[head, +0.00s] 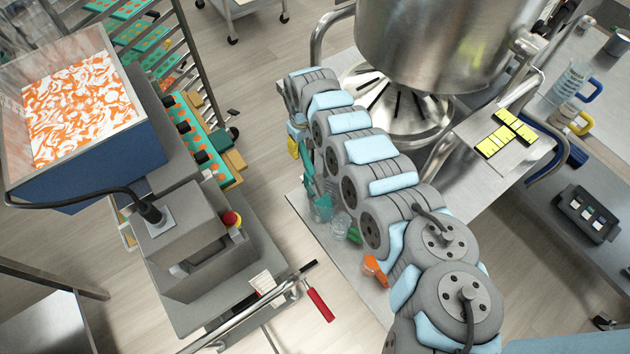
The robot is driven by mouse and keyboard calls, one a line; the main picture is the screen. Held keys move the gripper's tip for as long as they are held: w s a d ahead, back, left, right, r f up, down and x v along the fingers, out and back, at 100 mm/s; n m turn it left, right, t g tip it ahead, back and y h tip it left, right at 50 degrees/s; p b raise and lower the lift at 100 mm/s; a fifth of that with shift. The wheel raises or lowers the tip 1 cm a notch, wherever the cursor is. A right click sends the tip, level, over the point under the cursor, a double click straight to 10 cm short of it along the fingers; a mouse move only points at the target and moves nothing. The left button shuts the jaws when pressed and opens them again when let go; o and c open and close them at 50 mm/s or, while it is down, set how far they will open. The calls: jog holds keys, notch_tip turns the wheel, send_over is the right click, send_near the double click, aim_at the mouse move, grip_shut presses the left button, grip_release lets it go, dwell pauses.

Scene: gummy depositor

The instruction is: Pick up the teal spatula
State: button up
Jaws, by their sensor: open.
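A long teal piece that looks like the teal spatula (309,179) shows in the head view, just left of my arm, on or above the metal table (318,236). My arm hides part of it. Its lower end is close to a teal cup-like item (322,208), and I cannot tell whether they touch. My gripper (299,138) is open at the far end of my arm, close to the upper end of the teal piece. The fingertips are mostly hidden, and no hold on the spatula can be seen.
Clear cups (341,223), a green item (354,235) and an orange item (375,270) stand beside my arm. A large steel kettle (430,45) stands to the right. The depositor (195,235) is to the left, with open floor between it and the table.

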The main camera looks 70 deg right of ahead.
aim_at(306, 154)
jog(key=f, duration=0.3)
jog(key=shift+s+a+f+b, duration=0.3)
jog(key=shift+a+f+b, duration=0.05)
jog(key=shift+f, duration=0.4)
jog(key=shift+d, duration=0.1)
grip_shut()
